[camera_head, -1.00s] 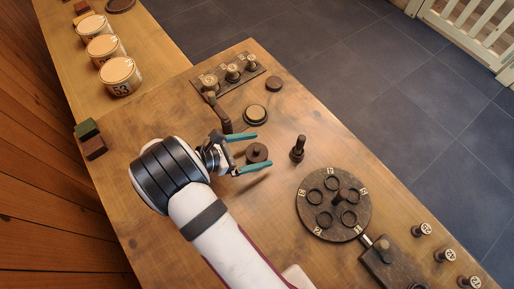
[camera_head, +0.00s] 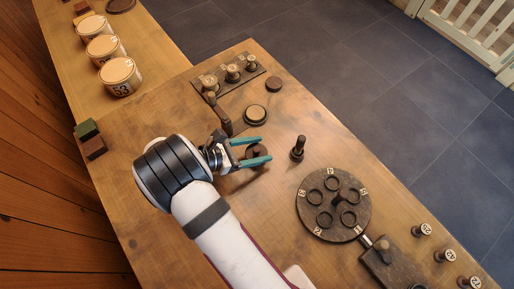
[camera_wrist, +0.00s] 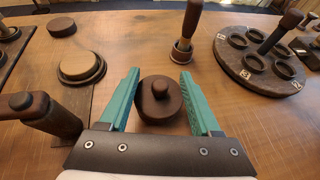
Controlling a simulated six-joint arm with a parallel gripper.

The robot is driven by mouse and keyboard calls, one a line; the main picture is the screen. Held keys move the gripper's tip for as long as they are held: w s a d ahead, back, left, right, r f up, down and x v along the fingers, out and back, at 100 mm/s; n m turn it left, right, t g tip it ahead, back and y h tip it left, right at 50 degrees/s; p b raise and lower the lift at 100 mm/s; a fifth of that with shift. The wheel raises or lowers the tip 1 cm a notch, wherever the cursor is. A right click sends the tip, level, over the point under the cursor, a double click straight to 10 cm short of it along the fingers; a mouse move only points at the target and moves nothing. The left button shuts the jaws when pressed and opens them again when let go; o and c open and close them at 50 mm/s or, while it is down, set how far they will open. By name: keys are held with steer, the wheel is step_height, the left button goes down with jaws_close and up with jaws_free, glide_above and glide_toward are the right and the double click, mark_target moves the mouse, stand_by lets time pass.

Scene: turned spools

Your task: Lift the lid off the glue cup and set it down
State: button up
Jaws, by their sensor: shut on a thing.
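The dark round lid with a small knob (camera_head: 255,153) is between the two teal fingers of my gripper (camera_head: 266,148). In the wrist view the lid (camera_wrist: 159,103) fills the space between the fingertips (camera_wrist: 160,73), and my gripper is shut on it. The glue cup under the lid is hidden, so I cannot tell whether the lid is resting on it or raised.
An upright dark-handled tool (camera_head: 298,149) stands to the right, near a round turntable with several recesses (camera_head: 312,218). A dark-handled piece (camera_wrist: 46,112) is close on the left.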

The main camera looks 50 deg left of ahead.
steer(key=shift+r, duration=0.3)
jaws_close()
steer(key=r, duration=0.2)
steer(key=d+r, duration=0.1)
steer(key=r, duration=0.1)
steer(key=shift+w, duration=0.35)
steer(key=w+d+r, duration=0.6)
steer(key=d, duration=0.2)
steer(key=w+f, duration=0.1)
steer(key=w, duration=1.4)
glide_above(303, 122)
steer(key=shift+n, duration=0.3)
step_height(303, 122, down, 7)
steer(key=shift+w+f, duration=0.1)
steer(key=shift+f, duration=0.05)
step_height(303, 122, down, 3)
steer(key=shift+f, duration=0.5)
